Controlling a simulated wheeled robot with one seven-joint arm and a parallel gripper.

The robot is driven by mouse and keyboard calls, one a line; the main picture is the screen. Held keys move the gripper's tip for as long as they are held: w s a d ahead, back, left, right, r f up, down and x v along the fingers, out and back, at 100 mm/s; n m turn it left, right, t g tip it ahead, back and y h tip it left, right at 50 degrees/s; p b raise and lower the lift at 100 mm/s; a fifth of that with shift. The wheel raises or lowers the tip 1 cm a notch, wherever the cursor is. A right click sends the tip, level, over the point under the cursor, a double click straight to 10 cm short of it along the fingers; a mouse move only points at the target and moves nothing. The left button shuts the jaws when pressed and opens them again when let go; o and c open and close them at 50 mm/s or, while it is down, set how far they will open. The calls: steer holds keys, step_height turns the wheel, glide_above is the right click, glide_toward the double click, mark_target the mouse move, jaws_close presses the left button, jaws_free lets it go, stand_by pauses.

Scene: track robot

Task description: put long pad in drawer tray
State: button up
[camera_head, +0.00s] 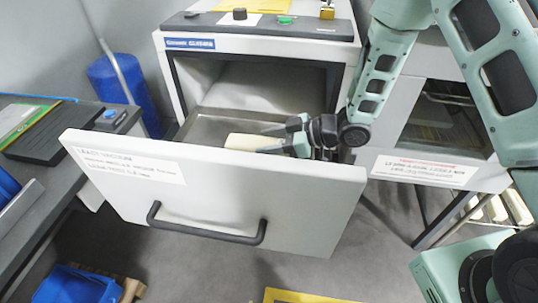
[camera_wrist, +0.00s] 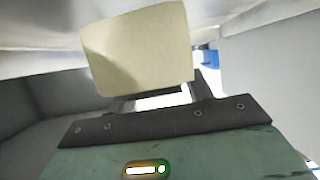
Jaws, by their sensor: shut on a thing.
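The long pad (camera_head: 254,143) is a cream block held inside the open drawer, behind its white front panel; the panel hides its lower part. My gripper (camera_head: 284,146) reaches in from the right and is shut on the pad. In the wrist view the pad (camera_wrist: 138,50) fills the upper middle, seen end-on beyond the dark gripper body, between the fingers (camera_wrist: 160,102). The drawer tray (camera_head: 205,126) is a grey metal interior pulled out from the white cabinet. I cannot tell whether the pad touches the tray floor.
The drawer front (camera_head: 215,190) with its black handle (camera_head: 205,232) stands out over the floor. A dark bench (camera_head: 50,190) is at the left. A blue cylinder (camera_head: 125,90) stands behind it. A second cabinet (camera_head: 425,130) is at the right. A blue bin (camera_head: 75,287) is at lower left.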

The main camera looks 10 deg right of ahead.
step_height(320, 180, down, 3)
steer(key=shift+f+b, duration=0.15)
steer(key=shift+b, duration=0.9)
steer(key=o, duration=1)
